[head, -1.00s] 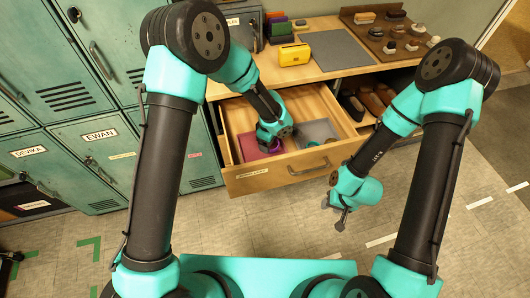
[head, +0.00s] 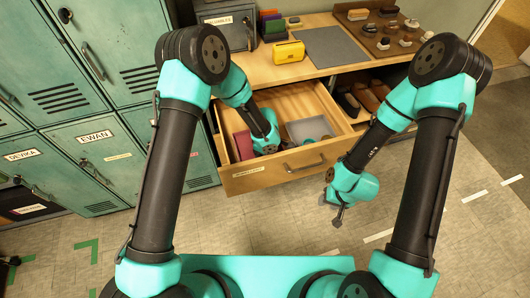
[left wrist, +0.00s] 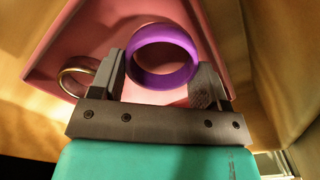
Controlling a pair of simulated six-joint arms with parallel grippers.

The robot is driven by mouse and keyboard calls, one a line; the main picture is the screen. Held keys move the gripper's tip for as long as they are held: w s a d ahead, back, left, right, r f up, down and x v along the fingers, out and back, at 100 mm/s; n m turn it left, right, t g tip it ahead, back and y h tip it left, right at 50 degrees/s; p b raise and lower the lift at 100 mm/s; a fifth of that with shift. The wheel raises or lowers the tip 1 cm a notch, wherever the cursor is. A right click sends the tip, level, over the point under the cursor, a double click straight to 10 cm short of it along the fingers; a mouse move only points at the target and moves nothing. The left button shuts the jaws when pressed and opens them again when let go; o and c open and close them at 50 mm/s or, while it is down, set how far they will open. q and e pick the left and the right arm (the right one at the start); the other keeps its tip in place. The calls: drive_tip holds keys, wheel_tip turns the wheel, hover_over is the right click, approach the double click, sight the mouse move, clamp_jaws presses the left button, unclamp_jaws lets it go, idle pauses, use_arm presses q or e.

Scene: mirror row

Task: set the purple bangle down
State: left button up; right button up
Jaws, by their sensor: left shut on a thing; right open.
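The purple bangle (left wrist: 165,79) is between the two fingers of my left gripper (left wrist: 161,68), which is shut on it. In the left wrist view it shows as an upright ring in front of a pink tray (left wrist: 75,32). The head view shows my left gripper (head: 266,147) down inside the open drawer, beside the pink tray (head: 244,144); its fingers and the bangle are hidden there. Whether the bangle touches the tray I cannot tell. My right gripper (head: 338,219) is open and empty, above the floor right of the drawer.
A gold ring (left wrist: 66,80) lies by the left finger over the pink tray. The open drawer (head: 255,180) also holds a grey tray (head: 308,128). A yellow box (head: 288,52) and a grey mat (head: 337,47) are on the top above. Green lockers (head: 100,145) stand at left.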

use_arm(q)
drive_tip(key=shift+f, duration=0.25)
drive_tip(key=shift+f, duration=0.1)
drive_tip(key=o, duration=0.6)
drive_tip(key=shift+o, duration=0.2)
wheel_tip(320, 180, up, 12)
idle(0.3)
idle(0.4)
